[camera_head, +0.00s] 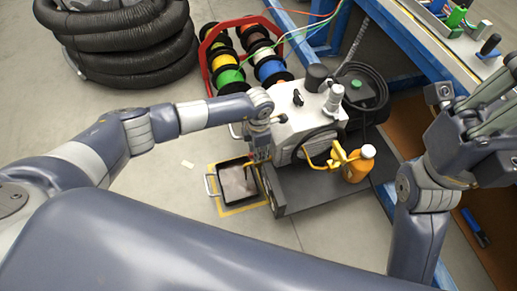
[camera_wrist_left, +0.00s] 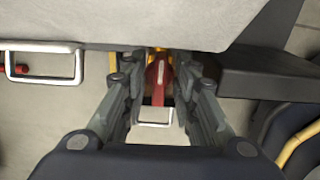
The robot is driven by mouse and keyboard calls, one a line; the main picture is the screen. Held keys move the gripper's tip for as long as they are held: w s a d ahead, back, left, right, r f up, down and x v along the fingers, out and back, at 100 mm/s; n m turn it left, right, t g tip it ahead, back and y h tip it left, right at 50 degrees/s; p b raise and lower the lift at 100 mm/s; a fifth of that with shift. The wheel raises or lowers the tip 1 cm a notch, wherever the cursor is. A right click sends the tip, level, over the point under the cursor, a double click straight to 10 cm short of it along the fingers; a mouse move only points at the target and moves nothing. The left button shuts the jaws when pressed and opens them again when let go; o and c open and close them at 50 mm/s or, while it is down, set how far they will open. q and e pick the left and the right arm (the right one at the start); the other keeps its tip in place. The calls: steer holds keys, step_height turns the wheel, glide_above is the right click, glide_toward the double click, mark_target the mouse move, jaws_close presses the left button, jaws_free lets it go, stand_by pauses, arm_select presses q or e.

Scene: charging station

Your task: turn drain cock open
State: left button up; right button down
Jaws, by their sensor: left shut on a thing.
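The drain cock's red lever (camera_wrist_left: 158,82) shows in the left wrist view, with a brass-yellow part (camera_wrist_left: 158,55) behind it at the lower edge of the pale machine housing. My left gripper (camera_wrist_left: 157,88) is shut on the red lever, with one finger on each side. In the head view my left gripper (camera_head: 260,150) is low at the left side of the pump-like machine (camera_head: 298,115), and the cock is mostly hidden there. My right gripper (camera_head: 490,110) is at the right edge, away from the machine; its fingertips are not clear.
A black drain pan (camera_head: 237,200) lies on the floor below my left gripper, within a yellow outline. An orange bottle (camera_head: 358,163) stands on the dark machine base. Cable spools (camera_head: 228,75) and a coiled black hose (camera_head: 135,45) are behind. A blue-framed bench (camera_head: 425,45) bounds the right.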

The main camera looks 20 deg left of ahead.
arm_select(q)
steer(key=o, duration=0.7)
step_height(320, 180, up, 12)
stand_by(0.4)
stand_by(0.4)
